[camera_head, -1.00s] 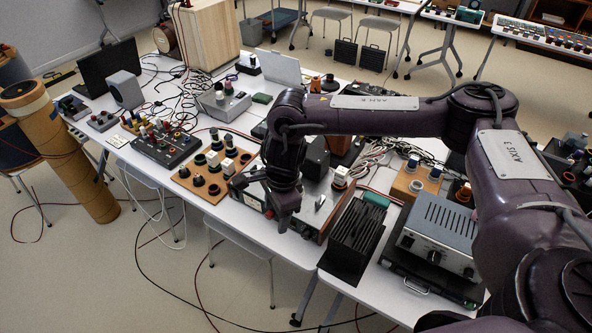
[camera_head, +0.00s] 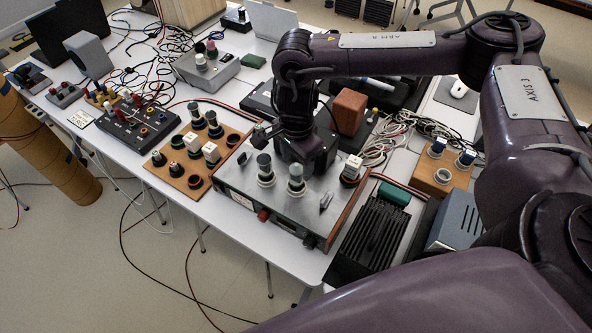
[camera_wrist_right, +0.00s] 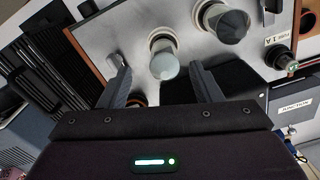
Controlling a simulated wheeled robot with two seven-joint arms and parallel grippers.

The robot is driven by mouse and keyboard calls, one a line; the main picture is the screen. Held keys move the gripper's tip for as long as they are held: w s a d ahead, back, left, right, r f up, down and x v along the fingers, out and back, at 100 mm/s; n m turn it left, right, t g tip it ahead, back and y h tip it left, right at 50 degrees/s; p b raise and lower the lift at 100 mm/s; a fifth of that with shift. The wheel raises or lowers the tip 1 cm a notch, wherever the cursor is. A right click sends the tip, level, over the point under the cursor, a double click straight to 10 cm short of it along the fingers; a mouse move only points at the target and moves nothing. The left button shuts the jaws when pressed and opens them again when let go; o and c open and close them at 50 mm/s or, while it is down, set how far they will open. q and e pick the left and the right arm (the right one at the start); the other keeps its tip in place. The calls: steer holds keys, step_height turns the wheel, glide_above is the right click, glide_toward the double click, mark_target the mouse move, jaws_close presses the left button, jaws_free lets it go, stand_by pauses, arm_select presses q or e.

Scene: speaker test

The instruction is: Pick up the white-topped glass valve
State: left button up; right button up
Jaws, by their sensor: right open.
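A white-topped valve (camera_head: 353,166) stands upright at the right side of a silver chassis (camera_head: 236,182). Two grey-topped valves, one darker (camera_head: 264,166) and one paler (camera_head: 296,176), stand left of it. More white-topped pieces (camera_head: 211,153) stand on a wooden board. My right gripper (camera_head: 312,160) points down over the rear of the chassis; its fingers are hard to make out there. In the right wrist view my right gripper (camera_wrist_right: 162,84) is open and empty, with a pale-topped valve (camera_wrist_right: 163,64) just beyond its fingertips. My left gripper is out of view.
The wooden board (camera_head: 167,184) sits left of the chassis. A black finned block (camera_head: 372,232) stands close on its right, and a reddish-brown box (camera_head: 348,111) behind. Cables (camera_head: 388,140) lie behind on the right. A strip of bare white table (camera_head: 230,222) runs in front.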

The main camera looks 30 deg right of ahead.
mark_target(296, 176)
steer(key=shift+s+f+p, duration=0.1)
steer(key=shift+f+p, duration=0.2)
steer(key=shift+f, duration=0.6)
steer(key=f, duration=0.1)
steer(key=f+p, duration=0.1)
steer(key=f, duration=0.1)
steer(key=f+p, duration=0.1)
steer(key=shift+w+d+f, duration=0.1)
steer(key=shift+w+f, duration=0.25)
steer(key=shift+f, duration=0.25)
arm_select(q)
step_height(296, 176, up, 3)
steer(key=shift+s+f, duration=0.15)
arm_select(e)
steer(key=c, duration=1.1)
